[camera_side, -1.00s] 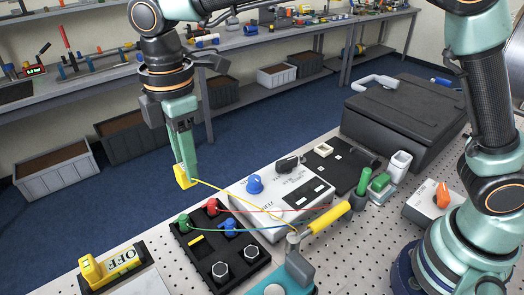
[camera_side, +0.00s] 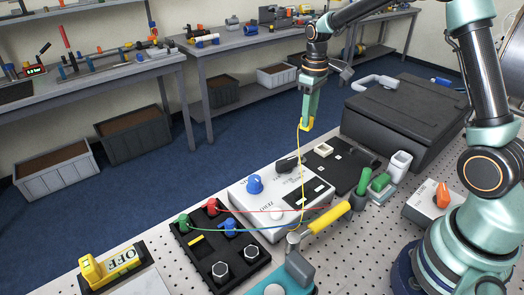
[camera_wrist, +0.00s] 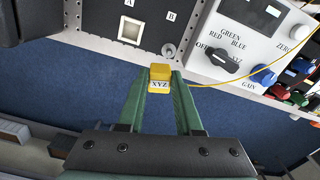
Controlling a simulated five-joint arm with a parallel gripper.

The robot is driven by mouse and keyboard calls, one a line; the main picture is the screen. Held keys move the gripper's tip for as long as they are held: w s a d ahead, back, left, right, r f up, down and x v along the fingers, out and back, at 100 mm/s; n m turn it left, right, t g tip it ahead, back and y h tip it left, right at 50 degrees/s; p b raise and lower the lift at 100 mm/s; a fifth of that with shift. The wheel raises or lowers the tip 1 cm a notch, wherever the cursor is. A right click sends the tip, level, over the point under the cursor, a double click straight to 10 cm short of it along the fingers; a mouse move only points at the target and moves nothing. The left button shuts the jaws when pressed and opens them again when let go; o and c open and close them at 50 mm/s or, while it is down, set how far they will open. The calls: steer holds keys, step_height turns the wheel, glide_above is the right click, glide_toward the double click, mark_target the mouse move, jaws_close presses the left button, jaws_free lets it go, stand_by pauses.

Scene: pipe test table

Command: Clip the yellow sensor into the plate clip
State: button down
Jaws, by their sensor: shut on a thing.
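My gripper (camera_side: 307,117) is shut on the yellow sensor (camera_side: 306,126), above the back edge of the perforated table in the side view. A black plate (camera_side: 341,173) lies below and right of the sensor, with a raised cream square frame (camera_side: 323,149). In the wrist view the plate (camera_wrist: 105,20) carries labels A and B; the frame (camera_wrist: 130,28) is beside A. I cannot tell which part is the clip.
A white meter box (camera_side: 262,203) with knobs stands left of the plate. A black terminal block (camera_side: 205,250) holds red, green and blue plugs. A large black case (camera_side: 410,120) stands behind right.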

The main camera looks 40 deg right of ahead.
steer(key=s+d+f+m, duration=0.1)
steer(key=s+d+m, duration=0.1)
steer(key=d, duration=0.4)
steer(key=shift+s+d+f+m, duration=0.2)
steer(key=shift+d+f+m, duration=0.05)
steer(key=shift+d+m, duration=0.05)
steer(key=shift+f, duration=0.15)
steer(key=shift+f, duration=2.65)
steer(key=shift+f, duration=1.3)
steer(key=c, duration=0.5)
jaws_free()
step_height(320, 180, up, 12)
